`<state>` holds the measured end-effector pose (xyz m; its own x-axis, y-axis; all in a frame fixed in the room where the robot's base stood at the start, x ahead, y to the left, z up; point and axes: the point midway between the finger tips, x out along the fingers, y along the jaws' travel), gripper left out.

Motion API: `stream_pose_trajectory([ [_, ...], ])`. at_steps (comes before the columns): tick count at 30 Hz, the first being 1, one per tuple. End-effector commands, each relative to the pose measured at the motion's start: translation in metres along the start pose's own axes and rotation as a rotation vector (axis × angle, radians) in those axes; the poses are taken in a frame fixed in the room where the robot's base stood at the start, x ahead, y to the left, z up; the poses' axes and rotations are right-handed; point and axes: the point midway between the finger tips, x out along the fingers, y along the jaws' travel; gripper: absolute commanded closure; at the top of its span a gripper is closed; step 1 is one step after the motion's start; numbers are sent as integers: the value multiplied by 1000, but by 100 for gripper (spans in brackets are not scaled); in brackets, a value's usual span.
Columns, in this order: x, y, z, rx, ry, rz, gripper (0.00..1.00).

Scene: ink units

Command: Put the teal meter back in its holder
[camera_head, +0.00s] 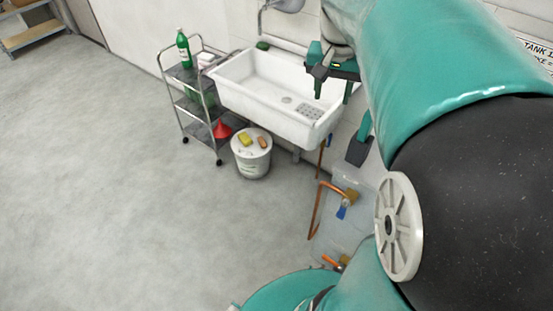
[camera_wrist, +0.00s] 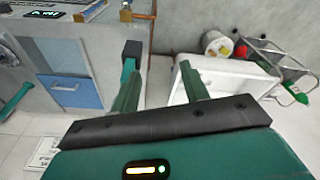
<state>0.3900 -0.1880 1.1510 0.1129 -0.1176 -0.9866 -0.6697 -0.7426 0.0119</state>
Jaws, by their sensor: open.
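A teal piece (camera_head: 365,127) with a dark block (camera_head: 357,151) at its lower end stands against the wall side, right of the sink. The same pair seems to show in the wrist view as a teal strip (camera_wrist: 127,72) and a black block (camera_wrist: 132,48). I take the teal piece for the meter and the block perhaps for its holder, but cannot tell for sure. My gripper (camera_head: 333,88) is open and empty, with its fingers over the sink's right side in the head view. In the wrist view, my gripper (camera_wrist: 157,82) has its left finger close beside the teal strip; contact is unclear.
A white sink (camera_head: 250,95) is at the wall, with a bucket (camera_head: 251,160) and a wire trolley (camera_head: 165,65) beside it. A copper pipe (camera_head: 315,210) and a blue-handled valve (camera_head: 343,210) stick out below. A grey cabinet (camera_wrist: 110,60) has a blue panel. The left floor is clear.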

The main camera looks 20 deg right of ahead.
Motion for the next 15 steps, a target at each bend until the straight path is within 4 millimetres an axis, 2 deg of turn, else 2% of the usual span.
stream_pose_trajectory([
  [1, -6, -17, 24, -77, 37, -13, 55],
  [6, -12, -51, 96, -315, 148, -77, 55],
  [12, -3, -68, 172, -569, 265, -182, 55],
  [15, 3, -71, 194, -650, 299, -222, 55],
])
